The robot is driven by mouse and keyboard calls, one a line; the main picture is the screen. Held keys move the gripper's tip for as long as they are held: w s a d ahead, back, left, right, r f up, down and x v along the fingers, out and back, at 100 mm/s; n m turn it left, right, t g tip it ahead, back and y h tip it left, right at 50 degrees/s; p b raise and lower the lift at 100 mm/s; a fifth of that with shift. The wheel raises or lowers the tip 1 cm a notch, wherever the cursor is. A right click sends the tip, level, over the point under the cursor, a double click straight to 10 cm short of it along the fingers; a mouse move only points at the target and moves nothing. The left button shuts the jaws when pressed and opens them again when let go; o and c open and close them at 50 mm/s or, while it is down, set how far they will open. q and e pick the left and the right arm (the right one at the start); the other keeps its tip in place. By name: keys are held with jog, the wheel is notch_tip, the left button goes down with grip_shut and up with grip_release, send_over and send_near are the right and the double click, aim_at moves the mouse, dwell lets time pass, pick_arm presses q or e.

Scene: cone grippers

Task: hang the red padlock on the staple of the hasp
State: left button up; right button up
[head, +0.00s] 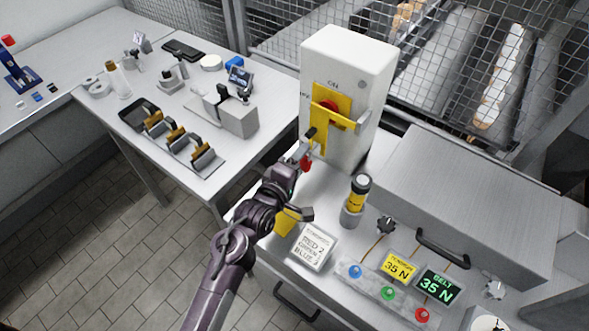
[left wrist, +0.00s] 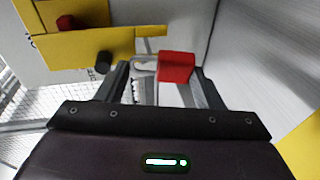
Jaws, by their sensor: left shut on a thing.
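The red padlock (head: 306,161) is held in my left gripper (head: 301,152), just in front of the lower part of the yellow hasp (head: 319,132). In the left wrist view the padlock's red body (left wrist: 177,67) lies between the fingers of the left gripper (left wrist: 160,85), and its pale shackle (left wrist: 146,63) points left. The yellow hasp (left wrist: 95,48) is at upper left there, with a dark stub (left wrist: 104,62) near its lower edge. The padlock looks apart from the hasp; I cannot clearly make out the staple. My right gripper is not in view.
The hasp is on a white switch box (head: 362,55) with a red knob (head: 328,112). A yellow-banded cylinder (head: 355,200) stands to its right front. A label plate (head: 313,245) and a button panel (head: 385,290) lie nearer.

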pick_arm(q)
jog(key=shift+w+d+f+b, duration=0.2)
jog(key=shift+w+d+b, duration=0.1)
jog(key=shift+w+b, duration=0.1)
jog(key=shift+w+d+f, duration=0.25)
jog(key=shift+w+f, duration=0.05)
jog(key=shift+w, duration=0.1)
jog(key=shift+f, duration=0.1)
jog(key=shift+w, duration=0.1)
jog(key=o, duration=1.2)
jog(key=shift+f, duration=0.1)
